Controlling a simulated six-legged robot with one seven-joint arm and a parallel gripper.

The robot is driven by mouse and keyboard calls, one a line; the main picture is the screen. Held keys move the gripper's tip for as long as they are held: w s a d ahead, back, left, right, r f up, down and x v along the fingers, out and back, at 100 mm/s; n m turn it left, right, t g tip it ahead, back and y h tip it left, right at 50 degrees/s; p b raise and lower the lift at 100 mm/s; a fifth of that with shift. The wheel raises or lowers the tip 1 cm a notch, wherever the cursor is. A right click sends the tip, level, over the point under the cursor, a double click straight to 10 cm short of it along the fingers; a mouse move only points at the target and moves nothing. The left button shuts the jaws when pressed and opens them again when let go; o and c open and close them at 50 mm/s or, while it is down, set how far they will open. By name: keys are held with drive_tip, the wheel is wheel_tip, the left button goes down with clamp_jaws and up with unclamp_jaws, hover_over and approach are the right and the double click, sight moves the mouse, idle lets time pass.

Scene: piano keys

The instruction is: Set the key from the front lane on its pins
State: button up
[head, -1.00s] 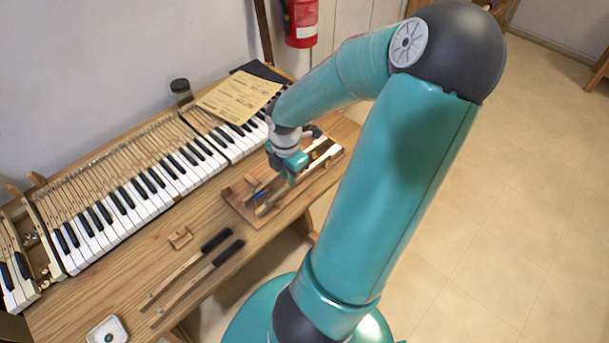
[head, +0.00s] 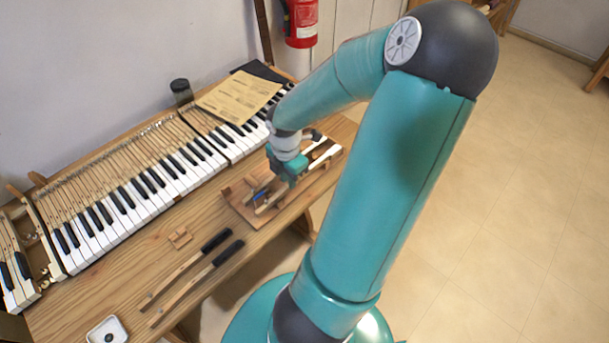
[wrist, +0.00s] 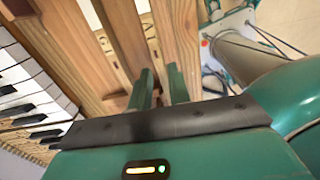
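A wooden tray (head: 236,205) with raised lanes stands at the right end of the bench. Long wooden keys lie in it, and a pale key end (head: 324,153) shows at its far right. My gripper (head: 290,182) points down over the middle of the tray and hides part of the lanes. In the wrist view my two green fingers (wrist: 161,88) stand apart with a narrow gap between them, above the wooden lanes. I see no key clearly clamped between them. The pins are too small or hidden to make out.
The piano keyboard (head: 150,185) runs along the back of the bench. Two black-ended keys (head: 205,262) lie at the front, near a small wooden block (head: 180,238) and a white dish (head: 107,330).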

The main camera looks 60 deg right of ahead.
drive_tip(key=shift+f, duration=0.6)
clamp_jaws()
